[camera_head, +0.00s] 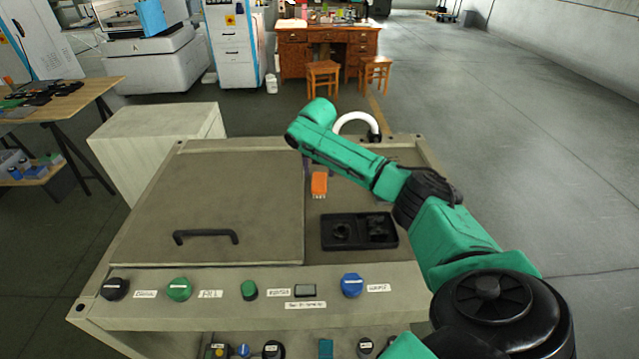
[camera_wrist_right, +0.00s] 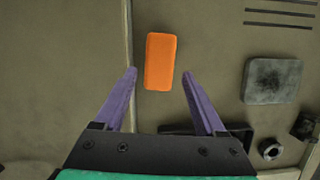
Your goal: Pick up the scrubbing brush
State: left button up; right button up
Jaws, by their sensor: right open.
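The scrubbing brush (camera_head: 319,185) is a small orange block lying on the grey machine top, right of the lid's edge. In the right wrist view the brush (camera_wrist_right: 160,61) shows as an orange rounded rectangle, its long side running away from the gripper. My right gripper (camera_wrist_right: 160,75) is open, its two purple fingers on either side of the brush's near end, with gaps on both sides. In the head view my arm hides most of this gripper; a purple finger shows just above the brush. The height gap is hard to tell. My left gripper is not in view.
A black tray (camera_head: 327,243) with dark parts lies in front of the brush. A flat lid (camera_head: 240,195) with a black handle (camera_head: 206,236) is to the left. A white curved pipe (camera_head: 354,117) stands behind. A grey block (camera_wrist_right: 273,80) lies right of the brush.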

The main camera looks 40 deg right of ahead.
aim_at(319, 181)
jog(key=p+x, duration=0.1)
jog(key=x, duration=0.4)
jog(key=shift+d+f, duration=0.1)
jog(key=shift+f, duration=0.25)
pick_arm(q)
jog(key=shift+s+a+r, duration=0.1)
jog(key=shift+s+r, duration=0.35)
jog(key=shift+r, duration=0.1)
pick_arm(e)
grip_shut()
jog(key=shift+r, duration=0.15)
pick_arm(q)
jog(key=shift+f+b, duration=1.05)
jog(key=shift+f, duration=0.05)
pick_arm(e)
notch_tip(319, 181, up, 20)
